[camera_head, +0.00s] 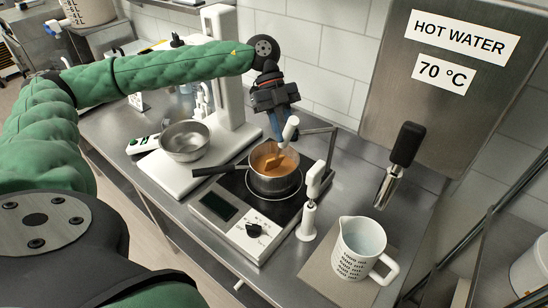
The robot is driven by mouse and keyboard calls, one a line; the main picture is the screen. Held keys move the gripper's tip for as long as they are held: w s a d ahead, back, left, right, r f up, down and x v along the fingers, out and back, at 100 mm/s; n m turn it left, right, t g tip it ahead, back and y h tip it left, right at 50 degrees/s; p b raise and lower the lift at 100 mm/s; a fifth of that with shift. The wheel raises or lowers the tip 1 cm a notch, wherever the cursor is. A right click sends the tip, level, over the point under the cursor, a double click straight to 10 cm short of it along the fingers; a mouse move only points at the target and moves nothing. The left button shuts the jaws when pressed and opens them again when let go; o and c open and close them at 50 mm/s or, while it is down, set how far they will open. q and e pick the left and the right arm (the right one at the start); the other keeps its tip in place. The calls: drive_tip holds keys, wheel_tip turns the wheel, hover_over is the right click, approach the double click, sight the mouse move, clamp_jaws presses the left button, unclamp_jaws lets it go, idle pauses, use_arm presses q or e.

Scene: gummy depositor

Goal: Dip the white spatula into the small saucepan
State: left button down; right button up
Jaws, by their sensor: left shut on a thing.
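The small saucepan (275,182) stands on the black top of a hot plate, its dark handle pointing left. It holds an orange-brown liquid. The white spatula (291,129) stands tilted over the pan; its upper end is white and its lower part, orange-brown, is down inside the pan. My left gripper (279,126) is above the pan, pointing down, and is shut on the white spatula near its upper end. The fingers partly hide the spatula. My right gripper is not in view.
A white measuring jug (351,262) and an upright white hand tool (309,205) stand to the right. A metal bowl (185,141) sits on a white machine base to the left. The hot plate (238,228) has a front knob. A black-handled tap (404,150) juts from the hot water panel.

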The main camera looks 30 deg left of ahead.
sight(292, 117)
use_arm(q)
drive_tip(key=shift+s+d+r+p, duration=0.4)
drive_tip(key=shift+d+r+p, duration=0.2)
drive_tip(key=shift+r, duration=0.8)
drive_tip(key=shift+s+d+r+p, duration=0.45)
drive_tip(key=shift+r+p, duration=0.3)
drive_tip(key=shift+r, duration=0.6)
drive_tip(key=shift+s+d+r+p, duration=0.3)
drive_tip(key=shift+d+r+p, duration=0.35)
drive_tip(key=shift+r, duration=0.75)
drive_tip(key=shift+r, duration=0.15)
drive_tip(key=shift+r+p, duration=1.25)
drive_tip(key=shift+r, duration=1.1)
